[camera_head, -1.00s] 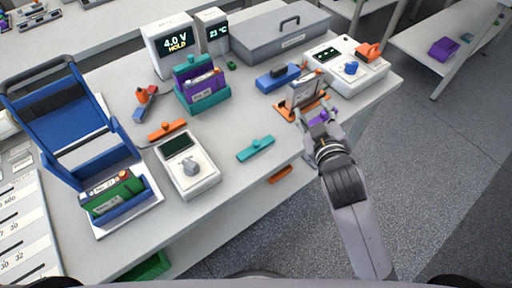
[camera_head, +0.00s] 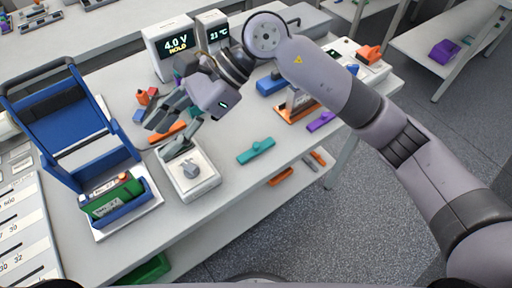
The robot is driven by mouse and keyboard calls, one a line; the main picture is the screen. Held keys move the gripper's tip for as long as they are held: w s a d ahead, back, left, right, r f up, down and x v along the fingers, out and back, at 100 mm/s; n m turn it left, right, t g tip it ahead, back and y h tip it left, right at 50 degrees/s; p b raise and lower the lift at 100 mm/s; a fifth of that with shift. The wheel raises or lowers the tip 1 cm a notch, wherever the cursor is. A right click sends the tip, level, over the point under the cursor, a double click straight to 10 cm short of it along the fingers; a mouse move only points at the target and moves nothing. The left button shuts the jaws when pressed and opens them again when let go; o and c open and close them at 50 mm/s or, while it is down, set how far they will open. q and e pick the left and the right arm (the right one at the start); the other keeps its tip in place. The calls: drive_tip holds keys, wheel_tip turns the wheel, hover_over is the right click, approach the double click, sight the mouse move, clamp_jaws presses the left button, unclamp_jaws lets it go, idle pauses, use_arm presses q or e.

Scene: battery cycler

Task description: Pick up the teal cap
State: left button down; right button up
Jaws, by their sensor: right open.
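The teal cap (camera_head: 256,150), a flat bar with a small knob on top, lies on the white table near its front edge. My right gripper (camera_head: 163,140) is open and empty, its fingers spread above the table over the white meter with a dial (camera_head: 190,178). The gripper is to the left of the teal cap and apart from it. The gripper and forearm hide most of the teal holder and the purple battery behind them. My left gripper is not in view.
A purple cap (camera_head: 321,122) lies near the front edge beside the orange holder (camera_head: 297,108). An orange cap (camera_head: 170,133) is partly behind my fingers. A blue carrier with a green battery (camera_head: 112,199) stands at the left. The table around the teal cap is clear.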

drive_tip(key=w+d+f+n+t+h, duration=0.1)
drive_tip(key=w+d+f+t+h, duration=0.2)
drive_tip(key=w+d+h, duration=0.35)
drive_tip(key=t+h, duration=0.2)
drive_tip(key=h, duration=0.1)
hover_over(255, 145)
wheel_tip(255, 145, down, 11)
drive_tip(key=p, duration=0.3)
drive_tip(key=shift+a+f+p, duration=0.1)
drive_tip(key=shift+p, duration=0.2)
drive_tip(key=shift+s+f+p, duration=0.1)
drive_tip(key=shift+f+p, duration=0.35)
drive_tip(key=shift+f, duration=0.1)
wheel_tip(255, 145, down, 4)
drive_tip(key=shift+r+p, duration=0.2)
drive_tip(key=shift+p, duration=0.65)
drive_tip(key=shift+f, duration=0.4)
drive_tip(key=shift+c, duration=0.3)
drive_tip(key=c, duration=0.9)
